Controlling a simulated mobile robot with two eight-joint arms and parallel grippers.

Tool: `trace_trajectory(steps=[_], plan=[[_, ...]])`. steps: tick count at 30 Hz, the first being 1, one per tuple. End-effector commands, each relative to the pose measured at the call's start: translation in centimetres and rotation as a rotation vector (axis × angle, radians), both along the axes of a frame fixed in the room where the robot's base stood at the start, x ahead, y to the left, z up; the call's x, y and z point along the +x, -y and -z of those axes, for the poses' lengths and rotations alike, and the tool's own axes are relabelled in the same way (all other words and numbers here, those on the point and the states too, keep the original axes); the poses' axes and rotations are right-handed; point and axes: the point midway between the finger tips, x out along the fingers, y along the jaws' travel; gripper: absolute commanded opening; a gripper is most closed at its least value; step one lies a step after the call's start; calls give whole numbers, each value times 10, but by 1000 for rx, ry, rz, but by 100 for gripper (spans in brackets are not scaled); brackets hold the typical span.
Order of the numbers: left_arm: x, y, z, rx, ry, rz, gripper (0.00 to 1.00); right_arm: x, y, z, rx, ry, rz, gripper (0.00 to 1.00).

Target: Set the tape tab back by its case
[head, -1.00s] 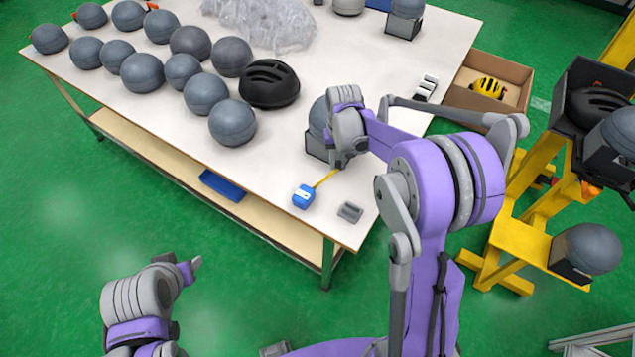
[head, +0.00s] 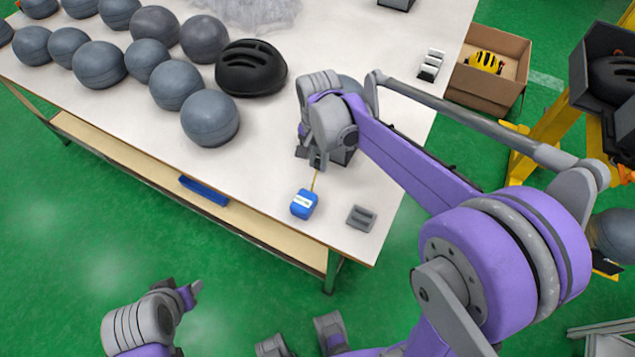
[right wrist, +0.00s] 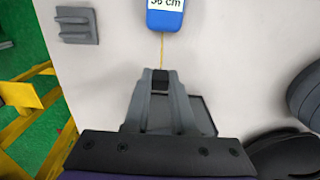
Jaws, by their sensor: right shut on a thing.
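The blue tape case (head: 304,204) stands near the table's front edge, left of a small grey block. In the right wrist view the case (right wrist: 165,18) is at the top, partly cut off, with a "cm" label. A thin yellow tape (right wrist: 162,50) runs out of it to a dark tab (right wrist: 160,80). My right gripper (right wrist: 160,84) is shut on this tab, a short way from the case. In the head view my right gripper (head: 317,164) is just beyond the case, and its fingers hide the tab. My left gripper (head: 193,291) is off the table at lower left, over the floor, its fingers unclear.
A grey slotted block (head: 361,217) sits right of the case. A grey ball on a dark stand (head: 342,156) is partly hidden behind my right gripper. A black helmet (head: 250,68) and several grey balls (head: 210,121) fill the left. The table front around the case is clear.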

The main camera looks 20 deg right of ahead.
Motion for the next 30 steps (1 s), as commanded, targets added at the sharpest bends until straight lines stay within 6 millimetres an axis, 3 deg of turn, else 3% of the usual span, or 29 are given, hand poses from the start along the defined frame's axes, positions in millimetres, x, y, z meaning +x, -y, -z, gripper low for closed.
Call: trace_trajectory(steps=[3,15,29,30], plan=[[0,0,2,0,-1,0,50,0,0,24,0,0,-1,0],[-1,0,7,0,-2,0,50,1,0,73,0,0,-3,0],[-2,0,11,0,-4,0,50,0,0,83,0,0,-3,0],[-2,0,10,0,-4,0,50,0,0,83,0,0,-3,29]])
